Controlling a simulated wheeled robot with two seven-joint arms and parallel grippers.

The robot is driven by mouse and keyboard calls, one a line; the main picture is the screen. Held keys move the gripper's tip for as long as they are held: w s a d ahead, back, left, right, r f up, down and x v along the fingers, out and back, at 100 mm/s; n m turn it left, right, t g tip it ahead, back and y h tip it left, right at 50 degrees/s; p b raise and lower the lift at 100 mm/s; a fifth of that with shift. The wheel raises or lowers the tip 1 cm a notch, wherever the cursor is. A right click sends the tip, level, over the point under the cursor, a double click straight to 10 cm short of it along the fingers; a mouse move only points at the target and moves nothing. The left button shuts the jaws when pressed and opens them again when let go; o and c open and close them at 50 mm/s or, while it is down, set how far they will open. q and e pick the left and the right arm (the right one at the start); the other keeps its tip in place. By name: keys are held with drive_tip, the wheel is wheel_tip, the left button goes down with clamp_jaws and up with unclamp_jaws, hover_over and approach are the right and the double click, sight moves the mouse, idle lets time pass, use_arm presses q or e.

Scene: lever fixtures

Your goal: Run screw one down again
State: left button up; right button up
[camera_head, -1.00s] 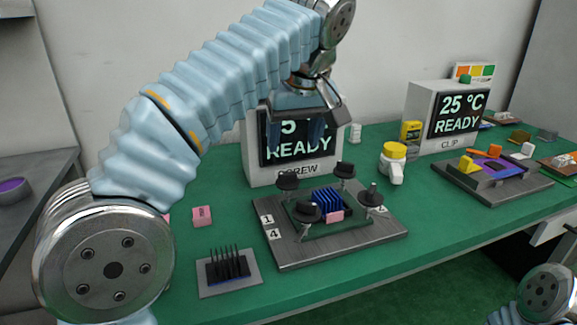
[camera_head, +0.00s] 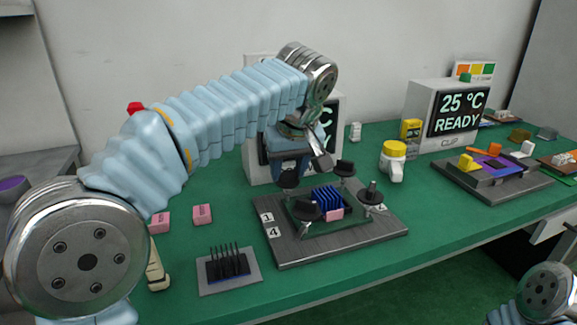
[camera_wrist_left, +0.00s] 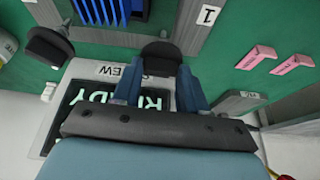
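The screw fixture is a grey plate (camera_head: 330,249) with several black-knobbed screws around a blue finned block (camera_head: 327,198). Screw one's black knob (camera_head: 288,180) is at the back left, near the label 1 (camera_head: 266,217). My left gripper (camera_head: 291,168) is over that knob and hides part of it. In the left wrist view the two blue fingers (camera_wrist_left: 158,88) are apart, with the dark knob (camera_wrist_left: 162,52) between and just beyond their tips. I cannot tell whether they touch it. My right gripper is out of view.
The SCREW display box (camera_head: 256,160) stands close behind the left gripper. A black pin block (camera_head: 229,266) and pink blocks (camera_head: 202,214) lie to the left. A yellow-capped bottle (camera_head: 394,163) and the CLIP station (camera_head: 490,175) are to the right.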

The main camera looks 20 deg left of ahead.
use_arm(q)
drive_tip(key=c, duration=0.5)
drive_tip(key=shift+c, duration=0.2)
drive_tip(key=shift+m, duration=0.3)
drive_tip(key=m+h, duration=0.1)
drive_tip(key=m, duration=0.2)
drive_tip(key=m+h, duration=0.1)
drive_tip(key=m, duration=0.2)
drive_tip(key=shift+a+t, duration=0.2)
drive_tip(key=shift+t, duration=0.2)
drive_tip(key=m+h, duration=0.1)
drive_tip(key=m, duration=0.2)
drive_tip(key=m+h, duration=0.2)
drive_tip(key=m, duration=0.1)
drive_tip(key=shift+a+g, duration=0.2)
drive_tip(key=shift+g, duration=0.2)
drive_tip(key=m, duration=0.2)
drive_tip(key=m+g+h, duration=0.1)
drive_tip(key=m, duration=0.2)
drive_tip(key=m+g, duration=0.1)
drive_tip(key=m, duration=0.1)
drive_tip(key=shift+w+m+h, duration=0.25)
drive_tip(key=shift+m+h, duration=0.05)
drive_tip(key=m+g, duration=0.1)
drive_tip(key=m, duration=0.2)
drive_tip(key=m+g, duration=0.1)
drive_tip(key=m, duration=0.2)
drive_tip(key=shift+w+g, duration=0.1)
drive_tip(key=shift+g, duration=0.2)
drive_tip(key=shift+m, duration=0.3)
